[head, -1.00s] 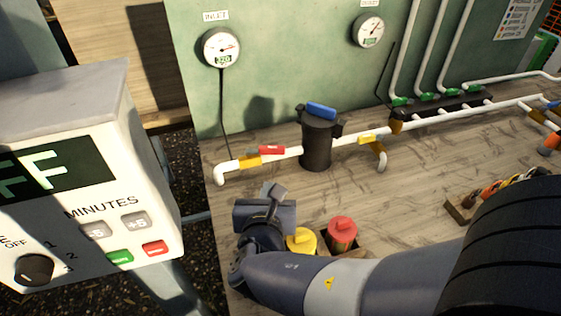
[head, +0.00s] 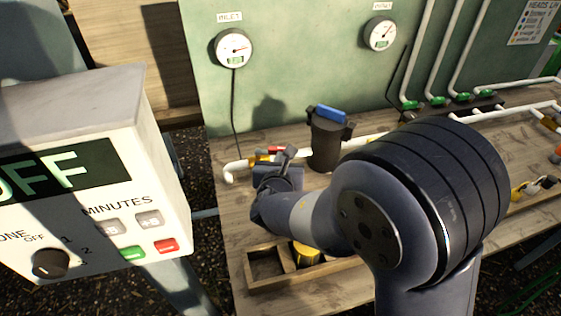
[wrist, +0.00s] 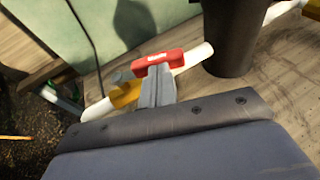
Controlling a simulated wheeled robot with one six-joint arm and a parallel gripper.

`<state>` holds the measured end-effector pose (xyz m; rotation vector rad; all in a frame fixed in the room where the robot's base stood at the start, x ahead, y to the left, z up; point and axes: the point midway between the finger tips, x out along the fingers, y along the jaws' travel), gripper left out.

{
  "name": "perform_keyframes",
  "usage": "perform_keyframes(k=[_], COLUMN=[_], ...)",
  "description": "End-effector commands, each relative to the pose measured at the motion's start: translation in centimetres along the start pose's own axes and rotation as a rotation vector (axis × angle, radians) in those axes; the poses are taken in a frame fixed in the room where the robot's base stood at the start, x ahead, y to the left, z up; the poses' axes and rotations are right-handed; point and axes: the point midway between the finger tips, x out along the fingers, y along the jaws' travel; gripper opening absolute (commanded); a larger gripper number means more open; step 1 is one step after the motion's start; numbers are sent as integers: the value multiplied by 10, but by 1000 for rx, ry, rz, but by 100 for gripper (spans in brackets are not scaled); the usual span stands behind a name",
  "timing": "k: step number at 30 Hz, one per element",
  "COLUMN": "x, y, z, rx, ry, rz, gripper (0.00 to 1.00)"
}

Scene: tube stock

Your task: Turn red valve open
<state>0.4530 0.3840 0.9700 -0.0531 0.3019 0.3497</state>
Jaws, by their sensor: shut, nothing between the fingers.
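The red valve handle (wrist: 158,62) sits on the white pipe (wrist: 195,55), left of the black filter housing (wrist: 231,35), and lies roughly along the pipe. In the head view only a bit of the red handle (head: 275,149) shows behind my gripper (head: 290,153). In the wrist view my gripper (wrist: 154,84) is shut and empty, its fingers in front of the handle's near side. I cannot tell whether they touch it. A yellow-orange fitting (wrist: 125,95) sits on the pipe just left of the fingers and is partly hidden.
A green panel (head: 300,60) with two gauges rises behind the bench. A wooden tray (head: 262,285) with a yellow-capped item (head: 305,253) lies in front. A white timer box (head: 95,190) stands at the left. My arm covers much of the right bench.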

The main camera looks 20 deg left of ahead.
Motion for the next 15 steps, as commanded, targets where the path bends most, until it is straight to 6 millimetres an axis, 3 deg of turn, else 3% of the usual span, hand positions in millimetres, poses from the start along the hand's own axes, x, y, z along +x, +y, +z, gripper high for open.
perform_keyframes(k=[8, 15], x=[2, 17], y=[-1, -9], z=[-1, 0], rx=[1, 3], ry=[-1, -3], rz=[-1, -2], gripper=[0, 0])
